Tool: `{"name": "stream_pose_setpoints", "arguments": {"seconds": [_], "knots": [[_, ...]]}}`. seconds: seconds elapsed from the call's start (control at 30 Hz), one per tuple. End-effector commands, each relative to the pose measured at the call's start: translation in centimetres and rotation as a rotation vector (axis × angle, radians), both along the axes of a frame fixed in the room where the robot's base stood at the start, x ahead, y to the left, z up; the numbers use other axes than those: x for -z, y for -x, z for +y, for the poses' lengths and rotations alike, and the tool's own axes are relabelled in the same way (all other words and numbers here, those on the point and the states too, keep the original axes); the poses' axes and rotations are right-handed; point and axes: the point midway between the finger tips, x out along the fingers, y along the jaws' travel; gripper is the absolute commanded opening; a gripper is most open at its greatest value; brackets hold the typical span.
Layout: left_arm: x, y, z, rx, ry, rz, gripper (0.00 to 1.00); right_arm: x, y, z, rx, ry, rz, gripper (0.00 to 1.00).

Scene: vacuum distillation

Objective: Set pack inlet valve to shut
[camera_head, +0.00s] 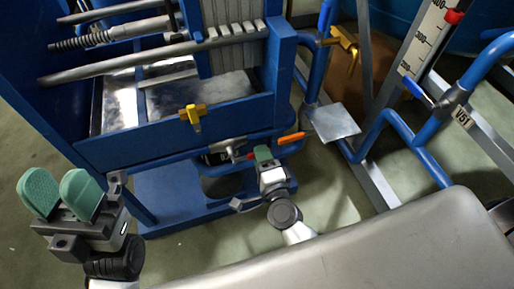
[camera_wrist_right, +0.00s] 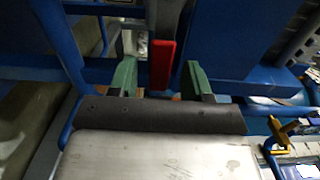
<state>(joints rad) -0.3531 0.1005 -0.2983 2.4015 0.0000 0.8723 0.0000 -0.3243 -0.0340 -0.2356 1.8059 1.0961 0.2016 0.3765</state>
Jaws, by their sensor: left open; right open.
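No label in view names the pack inlet valve, so I cannot tell which handle is its own. In the right wrist view a red lever handle (camera_wrist_right: 162,64) stands between the two green fingers of my right gripper (camera_wrist_right: 159,78), with gaps on both sides. In the head view my right gripper (camera_head: 263,155) is at the lower edge of the blue press frame, near a small valve body (camera_head: 226,146) and an orange handle (camera_head: 291,138). It mostly hides the red handle there. My left gripper (camera_head: 60,192) is open and empty at the lower left, with green pads apart.
A yellow valve handle (camera_head: 193,115) is on the blue frame's front bar. Another yellow handle (camera_head: 345,42) is on the blue pipe behind. A blue-handled valve (camera_head: 420,93) tagged V51 is at the right. A grey metal surface (camera_head: 380,245) fills the lower right.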

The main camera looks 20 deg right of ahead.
Motion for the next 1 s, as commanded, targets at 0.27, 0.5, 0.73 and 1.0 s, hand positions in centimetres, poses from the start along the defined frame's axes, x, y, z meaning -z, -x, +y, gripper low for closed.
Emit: {"name": "stream_pose_setpoints", "arguments": {"seconds": [0.27,0.5,0.73,1.0], "knots": [[0.2,0.4,0.1,0.002,0.009,-0.027,0.43,0.0,-3.2,0.1,0.0,0.0,0.0,0.49],[0.2,0.4,0.1,0.002,0.01,-0.028,0.43,0.1,-3.5,0.1,0.0,0.001,0.002,0.49],[0.2,0.4,0.1,0.002,0.008,-0.028,0.43,0.1,-3.5,0.1,0.0,0.001,0.002,0.28],[0.2,0.4,0.1,0.002,0.008,-0.027,0.43,0.1,-3.5,0.1,0.0,0.002,0.002,0.0]]}}
